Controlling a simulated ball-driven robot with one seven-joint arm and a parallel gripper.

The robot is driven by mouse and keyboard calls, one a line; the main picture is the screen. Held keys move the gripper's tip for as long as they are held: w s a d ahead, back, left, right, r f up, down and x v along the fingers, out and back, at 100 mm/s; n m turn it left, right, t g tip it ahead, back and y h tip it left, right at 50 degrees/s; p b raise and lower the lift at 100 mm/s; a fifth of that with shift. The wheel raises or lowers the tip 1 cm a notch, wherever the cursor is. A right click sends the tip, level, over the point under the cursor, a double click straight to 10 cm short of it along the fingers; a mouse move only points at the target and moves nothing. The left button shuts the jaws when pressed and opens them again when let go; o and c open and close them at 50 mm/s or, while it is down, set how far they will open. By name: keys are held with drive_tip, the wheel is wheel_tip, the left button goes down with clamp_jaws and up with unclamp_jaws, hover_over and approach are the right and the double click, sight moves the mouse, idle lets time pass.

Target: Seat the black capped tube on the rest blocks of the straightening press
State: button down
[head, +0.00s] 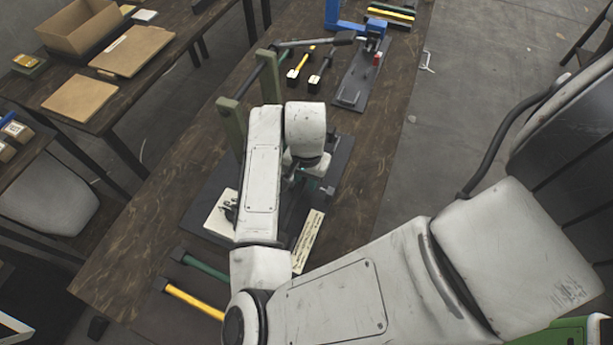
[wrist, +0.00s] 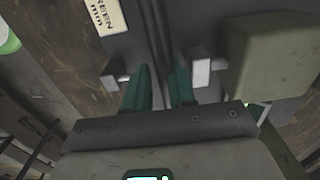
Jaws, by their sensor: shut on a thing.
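My gripper shows in the wrist view (wrist: 162,88) with its two green fingers a small gap apart, shut on a dark thing. That thing is the black capped tube (wrist: 158,38), seen as a dark strip between the fingers; its ends and caps cannot be made out. The straightening press has a dark base (head: 338,168) and green posts (head: 229,117). In the wrist view, small pale-faced blocks stand left (wrist: 110,82) and right (wrist: 202,72) of the fingers. My arm hides the middle of the press in the head view, so contact between tube and blocks cannot be told.
A yellow tube (head: 194,299) and a green tube (head: 205,267) lie at the near left. A printed card (head: 308,240) lies right of the wrist. A blue press (head: 345,22) and two tools stand farther back. Bare wood lies right of the press.

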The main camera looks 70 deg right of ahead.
drive_tip(key=shift+f, duration=0.5)
drive_tip(key=shift+f+b, duration=0.6)
drive_tip(key=shift+f, duration=0.05)
idle(0.4)
drive_tip(key=c, duration=0.9)
unclamp_jaws()
drive_tip(key=shift+o, duration=0.2)
wheel_tip(320, 180, up, 11)
drive_tip(key=shift+f, duration=0.1)
drive_tip(key=shift+s, duration=0.1)
